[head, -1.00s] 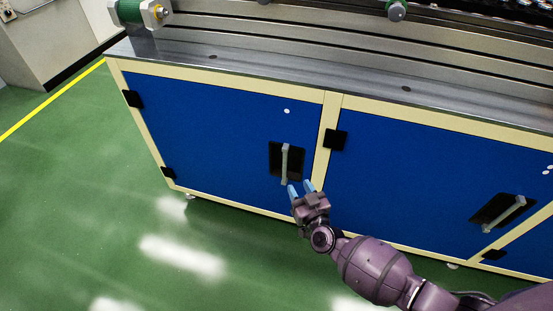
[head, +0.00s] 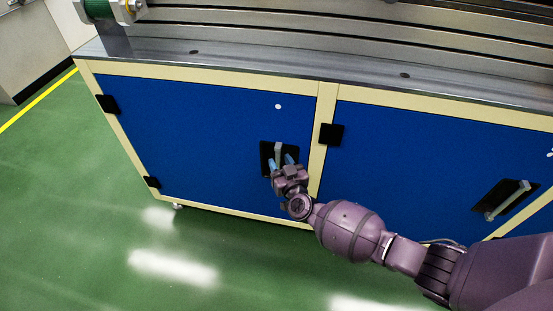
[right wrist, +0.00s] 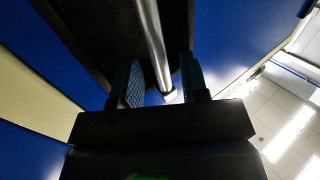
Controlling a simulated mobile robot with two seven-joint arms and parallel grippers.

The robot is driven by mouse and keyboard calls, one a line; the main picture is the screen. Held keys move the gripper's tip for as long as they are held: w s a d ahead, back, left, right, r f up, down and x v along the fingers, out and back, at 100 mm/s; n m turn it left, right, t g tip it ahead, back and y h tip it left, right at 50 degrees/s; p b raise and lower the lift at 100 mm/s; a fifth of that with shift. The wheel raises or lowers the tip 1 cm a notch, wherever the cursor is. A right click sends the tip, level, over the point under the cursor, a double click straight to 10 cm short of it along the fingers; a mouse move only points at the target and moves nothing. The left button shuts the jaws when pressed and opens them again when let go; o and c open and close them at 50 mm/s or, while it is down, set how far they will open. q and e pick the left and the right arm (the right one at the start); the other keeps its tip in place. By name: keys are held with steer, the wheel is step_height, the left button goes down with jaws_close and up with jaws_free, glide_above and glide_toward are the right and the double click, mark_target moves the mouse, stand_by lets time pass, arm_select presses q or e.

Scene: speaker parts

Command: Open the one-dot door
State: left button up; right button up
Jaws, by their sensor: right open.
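The one-dot door (head: 200,140) is the blue left panel of the cabinet, with a single white dot (head: 278,107) near its upper right. It looks shut. Its grey bar handle (head: 278,150) sits on a black plate (head: 266,148) by the door's right edge. My right gripper (head: 281,163) is open at the handle, its blue fingertips on either side of the bar's lower part. In the right wrist view the handle (right wrist: 153,40) runs down between the two open fingers (right wrist: 160,85), with gaps visible. My left gripper is not in view.
A second blue door (head: 430,160) with its own handle (head: 507,199) stands to the right, past a cream post (head: 322,140). Black hinges (head: 107,104) are on the one-dot door's left edge. Green floor (head: 80,220) in front is clear.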

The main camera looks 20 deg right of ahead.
steer(key=shift+w, duration=1.1)
jaws_close()
